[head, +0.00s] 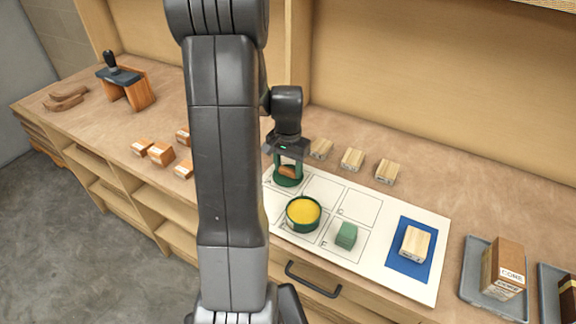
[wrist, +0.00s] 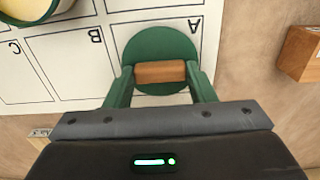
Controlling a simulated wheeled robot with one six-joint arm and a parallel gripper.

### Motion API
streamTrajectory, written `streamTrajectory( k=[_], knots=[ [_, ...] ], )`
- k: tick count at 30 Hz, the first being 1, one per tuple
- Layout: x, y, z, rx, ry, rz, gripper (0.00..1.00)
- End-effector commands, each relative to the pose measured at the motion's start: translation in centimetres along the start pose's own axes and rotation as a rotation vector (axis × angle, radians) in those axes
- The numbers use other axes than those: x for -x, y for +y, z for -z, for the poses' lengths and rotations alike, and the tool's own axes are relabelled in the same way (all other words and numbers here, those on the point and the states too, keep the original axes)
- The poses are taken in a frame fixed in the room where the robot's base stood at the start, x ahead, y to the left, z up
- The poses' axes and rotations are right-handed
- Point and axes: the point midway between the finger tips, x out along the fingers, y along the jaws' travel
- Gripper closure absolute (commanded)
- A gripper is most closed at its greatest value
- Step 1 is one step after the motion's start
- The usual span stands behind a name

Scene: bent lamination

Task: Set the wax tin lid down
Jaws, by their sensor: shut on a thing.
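The wax tin lid (wrist: 160,40) is a green disc with a wooden block handle (wrist: 160,72). My gripper (wrist: 160,78) is shut on the handle, one green finger at each end. In the head view the lid (head: 288,182) is under my gripper (head: 287,166), at the back left of the white sheet (head: 432,220). In the wrist view the lid overlaps the cell marked A. I cannot tell whether it touches the sheet. The open wax tin (head: 303,213), green with yellow wax, stands on the sheet to the right and nearer.
A green block (head: 346,235) is beside the tin. A pale wooden block (head: 415,242) sits on a blue patch. Several blocks (head: 352,159) stand behind the sheet. Grey trays (head: 474,280) are at the right. My arm hides part of the bench.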

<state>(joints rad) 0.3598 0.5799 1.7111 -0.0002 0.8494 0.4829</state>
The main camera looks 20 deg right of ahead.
Motion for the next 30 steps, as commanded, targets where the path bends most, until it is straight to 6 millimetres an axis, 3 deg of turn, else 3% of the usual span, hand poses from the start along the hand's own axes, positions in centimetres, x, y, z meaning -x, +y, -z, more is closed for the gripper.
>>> streamTrajectory(
  k=[1,4,16,30],
  knots=[
    [-0.1,0.0,0.0,0.000,0.000,0.000,0.46],
    [-0.1,0.0,0.0,0.000,0.000,0.000,0.28],
    [0.7,0.0,0.0,0.000,0.001,0.001,0.28],
    [9.9,0.0,0.1,0.000,0.004,0.002,0.28]
  ],
)
